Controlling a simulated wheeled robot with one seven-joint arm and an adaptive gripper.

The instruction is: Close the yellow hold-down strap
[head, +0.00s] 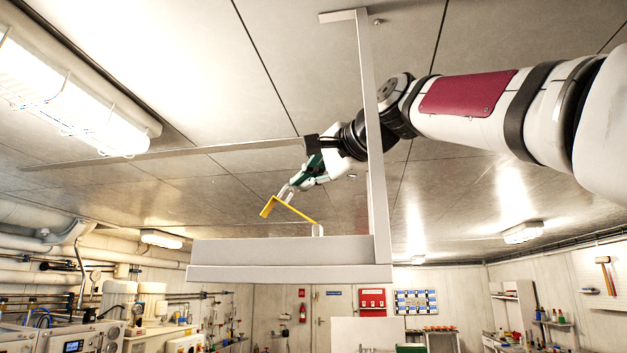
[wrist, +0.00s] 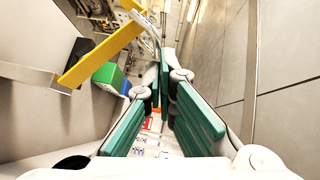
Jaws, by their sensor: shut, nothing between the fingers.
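The yellow hold-down strap (head: 295,211) stands raised above the grey shelf in the head view. It slopes up to the left from a small white mount (head: 318,230), with its bent free end at the upper left. My gripper (head: 284,193) is shut and empty, its fingertips close to the raised end of the strap; I cannot tell whether they touch. In the wrist view the strap (wrist: 100,50) runs diagonally at upper left, beside and partly behind the fingertips of my gripper (wrist: 162,62).
The grey shelf (head: 290,273) has a tall upright post (head: 369,140) on its right, close to my arm. A thin grey bar (head: 200,150) extends left at wrist height. A green and blue object (wrist: 110,76) shows below the strap in the wrist view.

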